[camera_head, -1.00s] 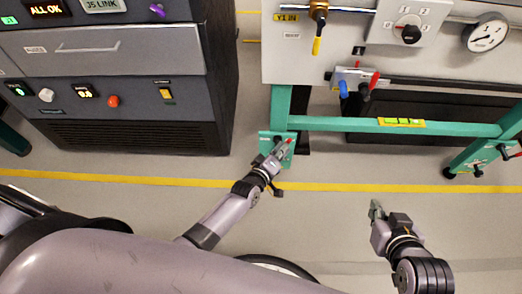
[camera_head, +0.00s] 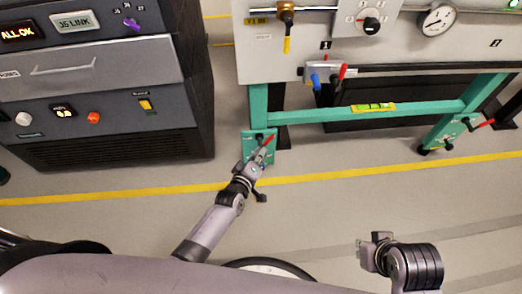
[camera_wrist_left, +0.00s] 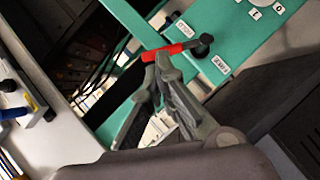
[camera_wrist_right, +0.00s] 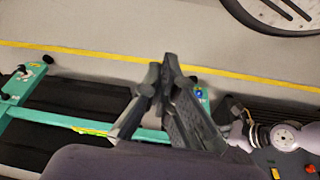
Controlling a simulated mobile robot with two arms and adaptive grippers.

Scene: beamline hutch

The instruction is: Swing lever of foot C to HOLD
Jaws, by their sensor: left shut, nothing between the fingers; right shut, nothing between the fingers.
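A green foot plate (camera_head: 248,146) under the left leg of the green frame carries a red-handled lever (camera_head: 268,141). My left gripper (camera_head: 262,158) is shut at this lever. I cannot read a foot letter.
Another green foot (camera_head: 447,132) with a red lever (camera_head: 485,123) stands at the right. The green crossbeam (camera_head: 320,114) carries a yellow-green level (camera_head: 374,107). A dark control cabinet (camera_head: 110,148) stands left. The floor in front, past the yellow line (camera_head: 350,173), is clear.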

